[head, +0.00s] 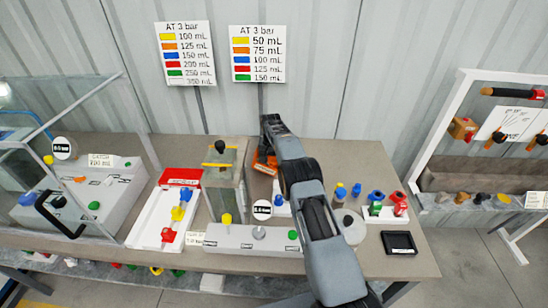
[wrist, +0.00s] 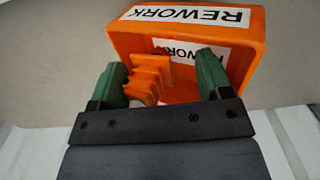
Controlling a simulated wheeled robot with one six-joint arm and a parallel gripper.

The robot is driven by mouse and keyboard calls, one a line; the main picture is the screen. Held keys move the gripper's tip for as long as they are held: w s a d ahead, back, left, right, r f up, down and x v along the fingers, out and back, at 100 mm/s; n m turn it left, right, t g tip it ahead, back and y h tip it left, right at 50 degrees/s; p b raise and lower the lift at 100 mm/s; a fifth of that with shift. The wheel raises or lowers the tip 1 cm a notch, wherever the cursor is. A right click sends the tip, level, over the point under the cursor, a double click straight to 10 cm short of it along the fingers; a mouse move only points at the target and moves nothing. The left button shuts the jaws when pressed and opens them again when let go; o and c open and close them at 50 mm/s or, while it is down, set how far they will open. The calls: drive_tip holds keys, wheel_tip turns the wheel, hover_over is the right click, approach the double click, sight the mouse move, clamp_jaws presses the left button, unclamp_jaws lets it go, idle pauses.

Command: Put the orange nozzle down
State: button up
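The orange nozzle (wrist: 148,77) is a ribbed orange piece with a pale part at its lower end, seen in the wrist view. It is between the green fingers of my gripper (wrist: 163,78), close to the left finger, with a clear gap to the right finger. My gripper is open. The nozzle shows against the inside of an orange box (wrist: 240,60) labelled REWORK; I cannot tell whether it rests on the box floor. In the head view the box (head: 264,164) is partly hidden behind my arm, and the nozzle cannot be made out.
A grey pump base (head: 250,240) with coloured knobs stands in front of the box. A white tray with a red block (head: 180,177) is on the left. Coloured nozzles (head: 375,197) and a black tray (head: 398,243) are on the right. A clear-walled enclosure (head: 70,110) stands far left.

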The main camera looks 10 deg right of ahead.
wheel_tip(320, 180, up, 10)
drive_tip(key=shift+d+f+p, duration=0.1)
drive_tip(key=shift+p, duration=0.35)
wheel_tip(320, 180, up, 5)
hover_over(271, 158)
drive_tip(key=s, duration=0.1)
drive_tip(key=s+r+n+t, duration=0.1)
drive_tip(key=s+r, duration=0.3)
drive_tip(key=r, duration=0.3)
drive_tip(key=s+a+r+n+t, duration=0.1)
drive_tip(key=s+a+r, duration=0.1)
drive_tip(key=s+r, duration=0.7)
drive_tip(key=s+f+n+t, duration=0.1)
drive_tip(key=s+f, duration=0.3)
drive_tip(key=s, duration=0.9)
drive_tip(key=s+f+t, duration=0.1)
drive_tip(key=s+f, duration=0.3)
drive_tip(key=s, duration=0.9)
drive_tip(key=shift+s+n+t, duration=0.3)
drive_tip(key=shift+s+n, duration=0.05)
drive_tip(key=shift+n, duration=0.05)
drive_tip(key=shift+a, duration=0.1)
drive_tip(key=shift+c, duration=0.5)
